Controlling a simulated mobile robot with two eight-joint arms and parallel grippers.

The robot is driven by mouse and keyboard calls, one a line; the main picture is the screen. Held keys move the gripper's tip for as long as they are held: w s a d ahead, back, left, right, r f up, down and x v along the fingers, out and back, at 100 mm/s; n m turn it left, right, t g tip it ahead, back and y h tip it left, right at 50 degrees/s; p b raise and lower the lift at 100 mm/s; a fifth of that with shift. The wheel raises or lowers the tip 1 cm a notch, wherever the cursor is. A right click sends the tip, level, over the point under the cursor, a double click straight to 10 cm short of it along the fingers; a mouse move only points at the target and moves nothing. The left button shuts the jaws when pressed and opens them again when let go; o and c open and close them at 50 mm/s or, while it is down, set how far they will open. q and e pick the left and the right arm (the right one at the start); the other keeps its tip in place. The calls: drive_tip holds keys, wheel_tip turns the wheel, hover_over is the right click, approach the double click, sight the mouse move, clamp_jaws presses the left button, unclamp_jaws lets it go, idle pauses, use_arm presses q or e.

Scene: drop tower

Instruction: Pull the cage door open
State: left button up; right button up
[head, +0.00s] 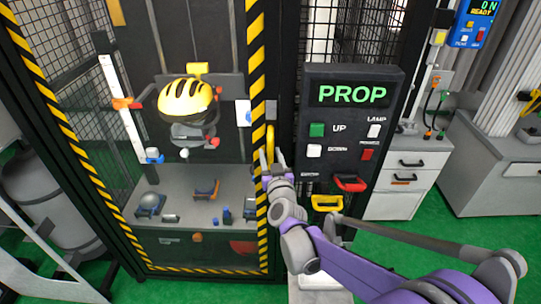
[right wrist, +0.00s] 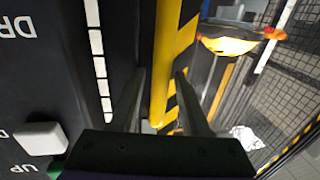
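The cage door (head: 258,65) has a yellow-and-black striped frame around a see-through panel and looks shut. Its upright yellow handle (head: 270,138) is on the right side of the door. My right gripper (head: 272,162) is at the lower part of this handle. In the right wrist view, the yellow handle (right wrist: 166,60) runs between the two spread fingers of my right gripper (right wrist: 160,95), with a gap on each side. The gripper is open and holds nothing. My left gripper is not in view.
Inside the cage, a yellow helmet (head: 188,100) hangs above a grey base plate (head: 185,208) with small parts. A black control panel (head: 350,145) reading PROP stands just right of the handle. A white drawer cabinet (head: 412,170) stands farther right. Green floor shows in front.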

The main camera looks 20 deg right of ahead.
clamp_jaws()
idle(1.2)
